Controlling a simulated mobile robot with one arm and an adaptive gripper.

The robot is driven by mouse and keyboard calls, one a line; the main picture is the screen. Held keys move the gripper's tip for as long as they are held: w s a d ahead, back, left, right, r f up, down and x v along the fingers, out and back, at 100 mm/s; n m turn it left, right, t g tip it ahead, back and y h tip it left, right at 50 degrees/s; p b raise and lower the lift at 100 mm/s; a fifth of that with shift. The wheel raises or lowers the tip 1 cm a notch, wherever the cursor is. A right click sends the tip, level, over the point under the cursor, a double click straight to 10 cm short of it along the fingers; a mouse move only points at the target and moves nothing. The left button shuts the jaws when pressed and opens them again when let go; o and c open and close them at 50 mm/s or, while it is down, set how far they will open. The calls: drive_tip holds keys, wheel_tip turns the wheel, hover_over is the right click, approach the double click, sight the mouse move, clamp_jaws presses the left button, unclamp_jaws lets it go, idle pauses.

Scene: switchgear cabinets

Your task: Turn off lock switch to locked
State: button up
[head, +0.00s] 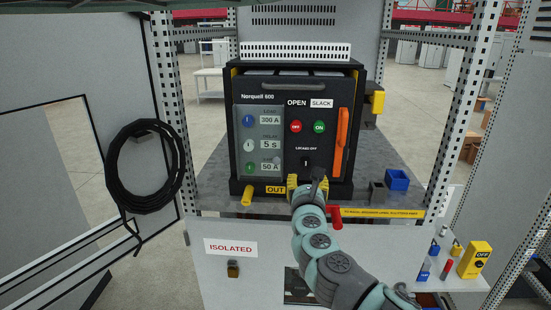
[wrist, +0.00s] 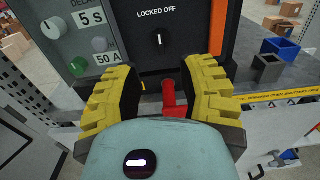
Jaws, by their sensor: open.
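The lock switch (head: 306,163) is a small black knob low on the front of the black Norquell 600 breaker unit (head: 300,88), with its white mark upright. In the wrist view the lock switch (wrist: 159,41) sits under the "LOCKED OFF" label, ahead of and between my fingertips. My gripper (head: 307,182) has yellow ribbed fingers and is just below and in front of the switch. In the wrist view my gripper (wrist: 161,75) is spread open, with no finger touching the switch. A red handle (wrist: 174,98) shows between and below the fingers, apart from them.
An orange vertical handle (head: 341,142) stands right of the switch. Red (head: 296,127) and green (head: 319,127) buttons are above it. A blue bin (head: 397,180) and a grey socket (head: 377,192) stand on the shelf at right. A black cable coil (head: 144,165) hangs at left.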

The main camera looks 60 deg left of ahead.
sight(306, 164)
drive_tip(key=shift+b+x, duration=0.3)
drive_tip(key=shift+x, duration=2.35)
drive_tip(key=b+x, duration=0.2)
drive_tip(key=x, duration=0.1)
drive_tip(key=shift+f, duration=0.15)
drive_tip(key=shift+b+x, duration=0.65)
drive_tip(key=shift+x, duration=0.15)
drive_tip(key=shift+w+a, duration=0.1)
drive_tip(key=shift+a, duration=0.1)
drive_tip(key=shift+o, duration=0.3)
drive_tip(key=shift+d, duration=0.1)
clamp_jaws()
